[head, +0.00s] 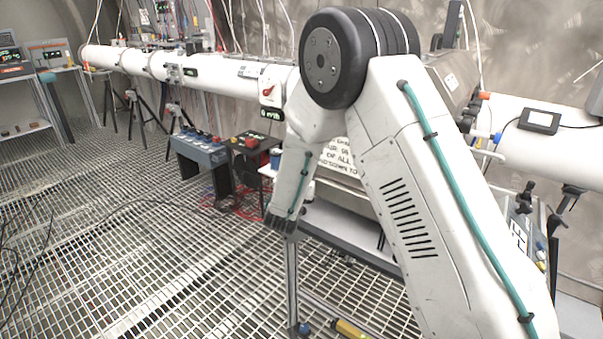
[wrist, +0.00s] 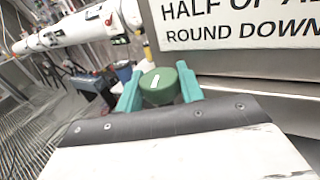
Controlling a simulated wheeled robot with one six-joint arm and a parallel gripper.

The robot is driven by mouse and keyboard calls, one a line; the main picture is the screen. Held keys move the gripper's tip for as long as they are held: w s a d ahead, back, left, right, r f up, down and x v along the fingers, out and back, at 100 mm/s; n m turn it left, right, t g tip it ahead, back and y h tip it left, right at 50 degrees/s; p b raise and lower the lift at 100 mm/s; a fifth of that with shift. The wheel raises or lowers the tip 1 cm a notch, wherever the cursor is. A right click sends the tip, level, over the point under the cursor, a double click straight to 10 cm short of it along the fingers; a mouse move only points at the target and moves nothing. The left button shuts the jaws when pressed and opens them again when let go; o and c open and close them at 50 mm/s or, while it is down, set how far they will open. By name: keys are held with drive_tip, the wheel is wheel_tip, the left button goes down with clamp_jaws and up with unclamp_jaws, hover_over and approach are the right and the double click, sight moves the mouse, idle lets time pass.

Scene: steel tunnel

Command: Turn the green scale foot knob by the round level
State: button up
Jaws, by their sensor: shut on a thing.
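In the wrist view, the green scale foot knob (wrist: 161,86) is a round cap with a white mark on its top. My gripper (wrist: 160,92) has its two teal fingers on either side of the knob, shut on it. The white mark is tilted slightly from the picture's vertical. The round level is not visible in either view.
A sign (wrist: 240,22) on a metal box stands right beside the knob. A white pipe (head: 220,70) runs along the wall. A blue control box (head: 198,150) stands left of my arm. The grating floor (head: 110,240) at left is mostly clear.

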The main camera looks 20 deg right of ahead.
drive_tip(key=shift+y, duration=0.3)
drive_tip(key=o, duration=1)
drive_tip(key=shift+w+a, duration=0.1)
drive_tip(key=shift+c, duration=0.2)
drive_tip(key=v, duration=0.7)
drive_tip(key=shift+s, duration=0.4)
drive_tip(key=shift+a+f, duration=0.1)
